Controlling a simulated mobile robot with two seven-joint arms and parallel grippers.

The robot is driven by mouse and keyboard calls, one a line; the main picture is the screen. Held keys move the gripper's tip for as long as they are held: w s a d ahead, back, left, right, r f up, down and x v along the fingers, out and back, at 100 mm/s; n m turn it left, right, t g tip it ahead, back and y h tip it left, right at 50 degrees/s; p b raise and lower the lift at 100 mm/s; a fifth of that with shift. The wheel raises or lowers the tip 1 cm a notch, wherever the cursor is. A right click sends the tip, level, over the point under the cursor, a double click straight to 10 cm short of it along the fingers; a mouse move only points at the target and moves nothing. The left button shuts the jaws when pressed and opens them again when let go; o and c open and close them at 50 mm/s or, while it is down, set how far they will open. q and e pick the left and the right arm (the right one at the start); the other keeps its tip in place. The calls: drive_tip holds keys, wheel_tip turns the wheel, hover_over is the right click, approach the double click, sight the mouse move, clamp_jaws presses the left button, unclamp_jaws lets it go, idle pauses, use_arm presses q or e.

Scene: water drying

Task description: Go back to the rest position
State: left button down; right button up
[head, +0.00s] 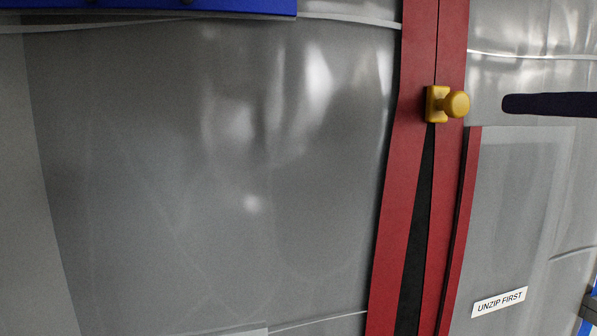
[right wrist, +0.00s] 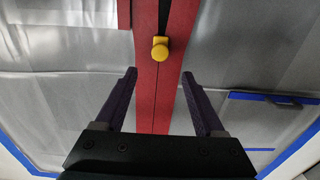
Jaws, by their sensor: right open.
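A yellow zipper pull (head: 447,104) with a round knob sits on the red zipper strips (head: 420,170) of a clear plastic sheet. Below the pull the strips part around a narrow dark gap. The pull also shows in the right wrist view (right wrist: 160,48), beyond the fingertips. My right gripper (right wrist: 159,73) is open and empty, its two dark purple fingers spread on either side of the red strips. In the head view a dark purple finger of it reaches in from the right edge, apart from the pull. My left gripper is not in view.
The grey, shiny plastic sheet (head: 200,150) fills most of the head view. A white label reading "UNZIP FIRST" (head: 500,302) is at the lower right. A blue bar (head: 150,6) crosses the top left. Blue strips (right wrist: 290,150) edge the sheet in the right wrist view.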

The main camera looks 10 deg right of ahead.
wheel_tip(320, 180, down, 13)
drive_tip(key=s+a+g+h, duration=0.1)
drive_tip(key=s+a+g, duration=0.15)
drive_tip(key=g, duration=0.25)
drive_tip(key=s+a+f+n+g, duration=0.1)
drive_tip(key=s+a+f+g, duration=0.35)
drive_tip(key=s+f, duration=0.35)
drive_tip(key=s+a+f+g, duration=0.4)
drive_tip(key=s+f+g, duration=0.1)
drive_tip(key=s+f, duration=0.3)
wheel_tip(320, 180, up, 18)
drive_tip(key=p, duration=1.8)
drive_tip(key=shift+d, duration=0.2)
drive_tip(key=shift+s, duration=0.1)
